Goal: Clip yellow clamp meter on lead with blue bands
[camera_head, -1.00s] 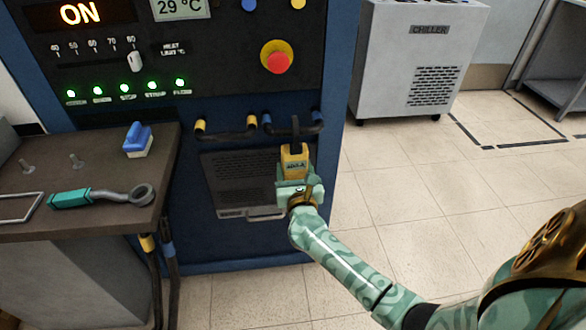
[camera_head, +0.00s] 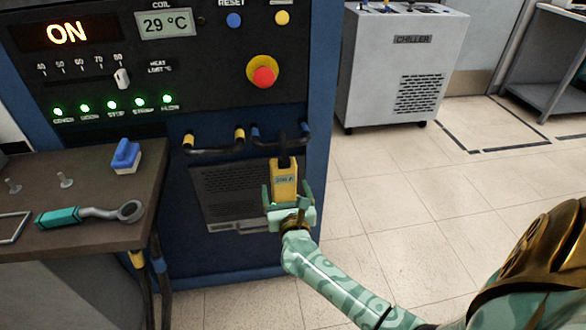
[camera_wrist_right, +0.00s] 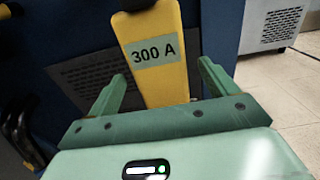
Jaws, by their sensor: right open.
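The yellow clamp meter (camera_head: 284,181) hangs upright at the lead with blue bands (camera_head: 268,140) on the blue cabinet's front. Its dark jaw overlaps that lead; I cannot tell if the jaw is fully closed around it. In the right wrist view the meter (camera_wrist_right: 172,84) shows a "300 A" label, with its top cut off. My right gripper (camera_head: 287,197) is open, its fingers on either side of the meter's lower body with gaps beside it; it also shows in the right wrist view (camera_wrist_right: 163,88). My left gripper is not in view.
The lead with yellow bands (camera_head: 215,149) is just left of the blue-banded one. A side table (camera_head: 85,185) holds a wrench (camera_head: 95,214) and a blue-handled block (camera_head: 126,157). A chiller (camera_head: 400,70) stands back right.

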